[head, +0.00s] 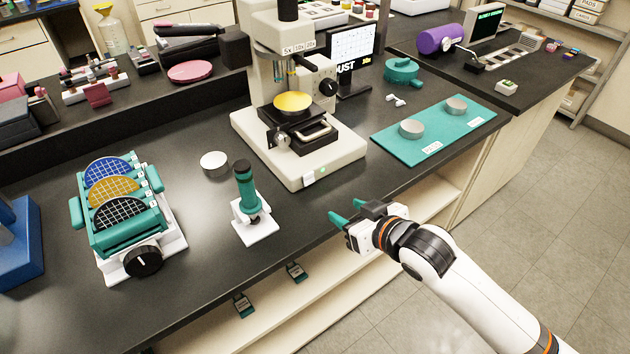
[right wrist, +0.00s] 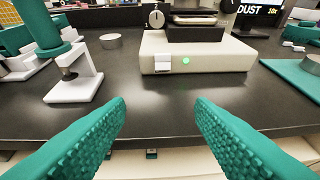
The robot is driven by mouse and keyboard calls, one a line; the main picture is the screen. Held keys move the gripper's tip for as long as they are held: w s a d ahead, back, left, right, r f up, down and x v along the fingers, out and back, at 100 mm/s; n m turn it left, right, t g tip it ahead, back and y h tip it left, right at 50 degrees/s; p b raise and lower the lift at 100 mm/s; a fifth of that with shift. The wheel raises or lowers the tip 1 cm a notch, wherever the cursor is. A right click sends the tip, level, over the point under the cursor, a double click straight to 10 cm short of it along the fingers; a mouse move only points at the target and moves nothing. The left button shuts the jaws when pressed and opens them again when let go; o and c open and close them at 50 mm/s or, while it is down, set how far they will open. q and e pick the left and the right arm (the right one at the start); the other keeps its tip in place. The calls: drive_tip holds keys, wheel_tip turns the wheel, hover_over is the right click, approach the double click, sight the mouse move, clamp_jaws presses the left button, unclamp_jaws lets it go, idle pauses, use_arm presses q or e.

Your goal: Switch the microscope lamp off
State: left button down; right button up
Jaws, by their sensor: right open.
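The microscope (head: 290,130) stands on the dark bench with a yellow disc on its stage. On the front face of its cream base is a white switch (head: 309,183) beside a small lit green light (head: 322,171). In the right wrist view the switch (right wrist: 162,63) sits just left of the glowing green light (right wrist: 186,61). My right gripper (head: 346,211) is open and empty at the bench's front edge, its teal fingers apart and pointing toward the base. The switch shows between and beyond the fingertips (right wrist: 160,103), not touched. My left gripper is out of view.
A teal-handled tool on a white stand (head: 250,210) is left of the base, near a grey metal puck (head: 214,164). A rack of coloured wafers (head: 120,210) stands further left. A teal mat (head: 435,130) with two pucks lies right. Bench before the switch is clear.

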wheel_tip(320, 180, up, 2)
drive_tip(key=w, duration=0.2)
drive_tip(key=y, duration=0.1)
approach(309, 176)
drive_tip(key=shift+n+t, duration=0.3)
drive_tip(key=x, duration=0.7)
drive_tip(key=shift+a+f+p, duration=0.1)
drive_tip(key=shift+f+p, duration=0.1)
drive_tip(key=shift+p, duration=0.2)
